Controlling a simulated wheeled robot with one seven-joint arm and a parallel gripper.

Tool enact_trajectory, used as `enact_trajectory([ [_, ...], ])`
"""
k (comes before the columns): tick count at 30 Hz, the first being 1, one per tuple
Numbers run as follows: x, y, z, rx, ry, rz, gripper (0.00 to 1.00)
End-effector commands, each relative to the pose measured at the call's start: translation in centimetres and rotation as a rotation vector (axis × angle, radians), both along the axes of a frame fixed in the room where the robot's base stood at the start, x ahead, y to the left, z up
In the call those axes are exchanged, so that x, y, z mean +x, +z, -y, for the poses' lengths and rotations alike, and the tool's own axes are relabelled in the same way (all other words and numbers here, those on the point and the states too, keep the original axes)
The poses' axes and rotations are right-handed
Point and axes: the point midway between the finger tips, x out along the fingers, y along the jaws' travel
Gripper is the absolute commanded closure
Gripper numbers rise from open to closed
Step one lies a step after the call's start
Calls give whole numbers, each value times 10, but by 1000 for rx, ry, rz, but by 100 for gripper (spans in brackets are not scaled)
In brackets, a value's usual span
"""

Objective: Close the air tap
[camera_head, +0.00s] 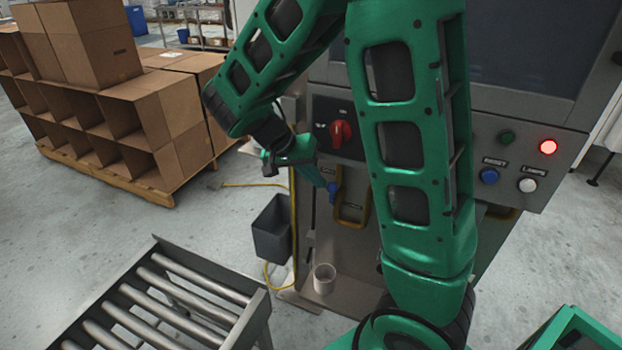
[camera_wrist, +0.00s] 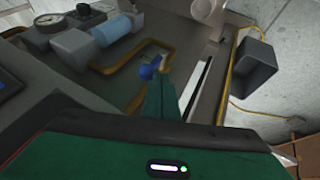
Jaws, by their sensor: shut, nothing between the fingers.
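The air tap's blue handle (camera_head: 332,192) is on the grey machine's front, below the red rotary switch and beside a yellow pipe loop. In the wrist view the blue handle (camera_wrist: 147,71) shows as a small blue knob beside the green fingertips. My gripper (camera_head: 322,180) is shut and empty, with its fingertips at the tap handle. In the wrist view my gripper (camera_wrist: 165,88) reaches up to the handle's right side. I cannot tell whether they touch. The tap's body and the handle's exact angle are partly hidden.
The red switch (camera_head: 340,133) is just above my gripper. A yellow pipe (camera_head: 352,212) runs right of the tap. A white cup (camera_head: 324,279) stands on a ledge below. A grey bin (camera_head: 272,228) and roller conveyor (camera_head: 165,300) are to the left. A gauge (camera_wrist: 47,23) shows in the wrist view.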

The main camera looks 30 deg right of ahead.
Motion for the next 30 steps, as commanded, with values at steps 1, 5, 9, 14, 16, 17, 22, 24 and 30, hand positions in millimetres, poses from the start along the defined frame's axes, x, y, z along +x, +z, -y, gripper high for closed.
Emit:
enact_trajectory([
  [1, 0, 0, 0, 0, 0, 0, 100],
  [5, -5, 2, 4, 1, -1, 0, 100],
  [9, -11, 5, 7, 0, -1, 1, 100],
  [14, -10, 4, 7, 0, -2, -1, 100],
  [16, -10, 4, 8, 0, -2, -1, 100],
  [17, -10, 4, 8, 0, -2, -1, 100],
  [22, -8, 3, 6, 0, -2, -1, 100],
  [24, -6, 2, 5, -1, -2, -1, 100],
  [30, 0, -1, 1, -1, -3, -1, 100],
])
